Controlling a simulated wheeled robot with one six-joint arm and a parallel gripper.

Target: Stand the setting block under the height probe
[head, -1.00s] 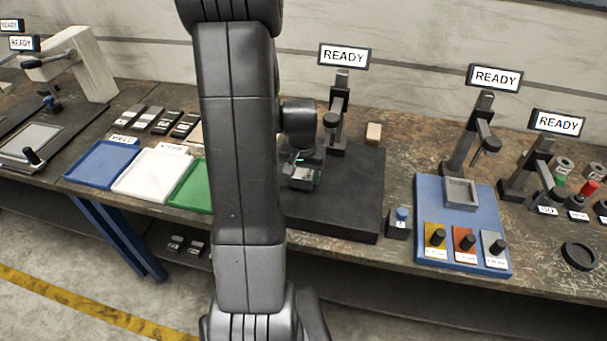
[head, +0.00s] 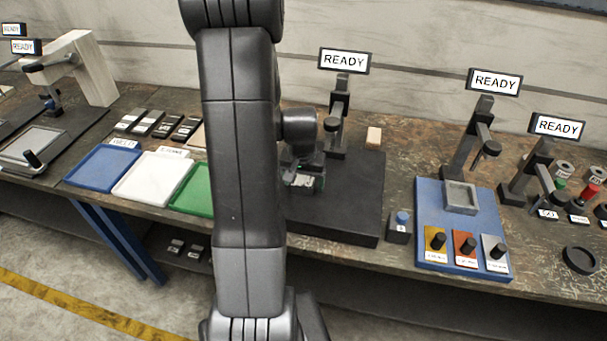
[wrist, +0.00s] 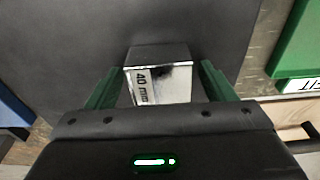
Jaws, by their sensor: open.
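A shiny metal block (wrist: 165,84) marked "40 mm" lies between the green fingers of my gripper (wrist: 157,78) in the wrist view. A dark face of the block shows at its upper side. The fingers are open, with a visible gap on each side of the block. In the head view my gripper (head: 304,183) is low over the left part of the black plate (head: 345,215), in front of the probe stand (head: 339,120). The probe (head: 332,124) is on that stand, under a READY display. My arm hides the plate's left end.
Blue (head: 103,165), white (head: 140,188) and green (head: 192,192) trays lie left of my arm. A small tan block (head: 374,137) is behind the plate. A blue-topped button box (head: 400,225) and a blue fixture board (head: 430,195) stand to the right.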

